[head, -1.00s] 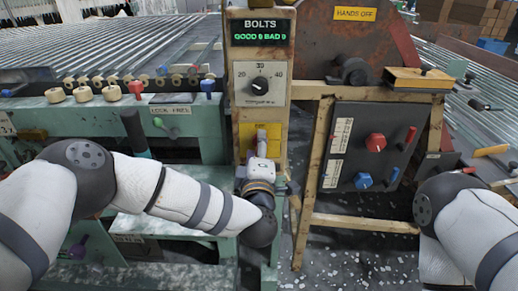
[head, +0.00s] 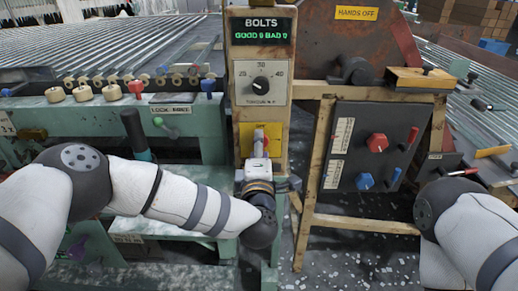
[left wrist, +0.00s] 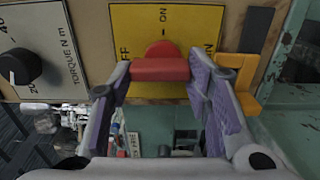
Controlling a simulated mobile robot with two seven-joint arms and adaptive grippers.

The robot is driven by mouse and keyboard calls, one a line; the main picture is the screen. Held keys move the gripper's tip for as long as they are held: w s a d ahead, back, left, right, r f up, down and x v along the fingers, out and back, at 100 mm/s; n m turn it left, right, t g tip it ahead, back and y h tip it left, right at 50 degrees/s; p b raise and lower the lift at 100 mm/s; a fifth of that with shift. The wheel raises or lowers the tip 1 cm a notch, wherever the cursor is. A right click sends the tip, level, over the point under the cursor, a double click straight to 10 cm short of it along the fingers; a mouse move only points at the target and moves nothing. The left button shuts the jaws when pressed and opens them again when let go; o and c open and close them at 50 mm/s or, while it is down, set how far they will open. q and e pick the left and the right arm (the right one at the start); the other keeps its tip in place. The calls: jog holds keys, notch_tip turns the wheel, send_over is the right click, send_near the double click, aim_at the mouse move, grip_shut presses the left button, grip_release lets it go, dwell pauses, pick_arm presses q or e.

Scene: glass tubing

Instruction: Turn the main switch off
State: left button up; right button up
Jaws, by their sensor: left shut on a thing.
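The main switch is a red knob with a bar-like handle (left wrist: 160,70) on a yellow plate (left wrist: 130,22) lettered ON and, partly cut off or hidden, OFF. In the head view the yellow plate (head: 245,131) sits low on the wooden BOLTS post, with a little red showing beside my fingers. My left gripper (head: 259,141) is at the plate. In the left wrist view its purple-padded fingers (left wrist: 155,85) are on either side of the red handle, shut on it; the fingers hide part of the plate. My right arm shows at the right edge, but its gripper is out of view.
Above the switch are a torque dial (head: 260,83) and the BOLTS display (head: 261,32). A yellow hasp-like piece (left wrist: 238,85) sits beside the plate. To the right stands a dark panel (head: 352,150) with red and blue knobs; to the left is a green bench (head: 190,150).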

pick_arm(q)
jog(key=o, duration=1.2)
jog(key=shift+c, duration=0.2)
jog(key=s, duration=1.2)
jog(key=shift+s+f, duration=0.1)
jog(key=s+a+f+m+g+h+p, duration=0.2)
jog(key=s+f+m+g+h, duration=0.3)
jog(key=s+f+m+g, duration=0.9)
jog(key=s+a+f+m+g+y, duration=0.1)
jog(key=s+a+f+g, duration=0.1)
jog(key=s+a, duration=0.4)
jog(key=s+a+f+m+g+y, duration=0.1)
jog(key=s+a+f+g+y, duration=0.1)
jog(key=s+a, duration=0.5)
jog(key=s+a+f+m+g+y+p, duration=0.1)
jog(key=s+a, duration=0.5)
jog(key=s, duration=0.9)
notch_tip(320, 180, down, 2)
jog(key=shift+s+a+m+g+y, duration=0.4)
jog(key=shift+g+y, duration=0.1)
jog(key=shift+g, duration=0.2)
pick_arm(e)
jog(key=shift+t, duration=0.7)
jog(key=w+r, duration=0.3)
jog(key=shift+w+r, duration=0.3)
jog(key=shift+r, duration=0.05)
